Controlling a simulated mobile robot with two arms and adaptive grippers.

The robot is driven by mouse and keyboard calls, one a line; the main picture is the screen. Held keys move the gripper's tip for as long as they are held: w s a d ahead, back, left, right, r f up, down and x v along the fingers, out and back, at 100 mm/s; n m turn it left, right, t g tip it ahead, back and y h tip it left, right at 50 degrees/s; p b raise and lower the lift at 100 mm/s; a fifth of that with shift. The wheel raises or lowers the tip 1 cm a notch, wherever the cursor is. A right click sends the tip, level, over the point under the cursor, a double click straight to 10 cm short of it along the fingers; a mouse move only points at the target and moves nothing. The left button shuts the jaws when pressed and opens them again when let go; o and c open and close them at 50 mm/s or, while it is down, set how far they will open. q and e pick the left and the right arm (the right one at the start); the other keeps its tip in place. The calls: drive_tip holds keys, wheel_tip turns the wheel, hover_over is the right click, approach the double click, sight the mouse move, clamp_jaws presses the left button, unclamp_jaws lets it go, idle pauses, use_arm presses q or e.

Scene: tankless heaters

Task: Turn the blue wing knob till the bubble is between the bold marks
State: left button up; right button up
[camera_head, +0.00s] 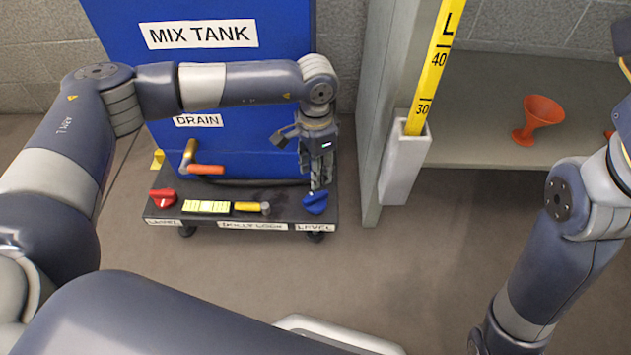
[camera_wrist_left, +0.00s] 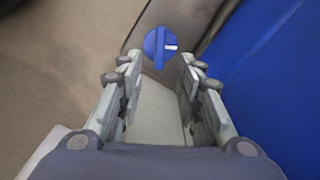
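The blue wing knob (camera_head: 315,203) sits at the right front corner of the dark skid, above a LEVEL label. In the left wrist view the blue knob (camera_wrist_left: 155,46) has a white mark pointing right and lies just beyond the fingertips, between their lines. My left gripper (camera_head: 318,184) points down above the knob; its fingers (camera_wrist_left: 160,66) are apart with nothing between them. I cannot tell whether they touch the knob. My right gripper is out of view.
A red knob (camera_head: 163,197) is at the skid's left corner, and a yellow handle (camera_head: 250,207) lies beside the vial. An orange-handled drain valve (camera_head: 205,169) juts from the blue tank (camera_head: 275,25). A grey shelf unit (camera_head: 372,130) with a yellow gauge (camera_head: 436,65) stands right.

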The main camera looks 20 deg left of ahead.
use_arm(q)
drive_tip(key=shift+r, duration=1.3)
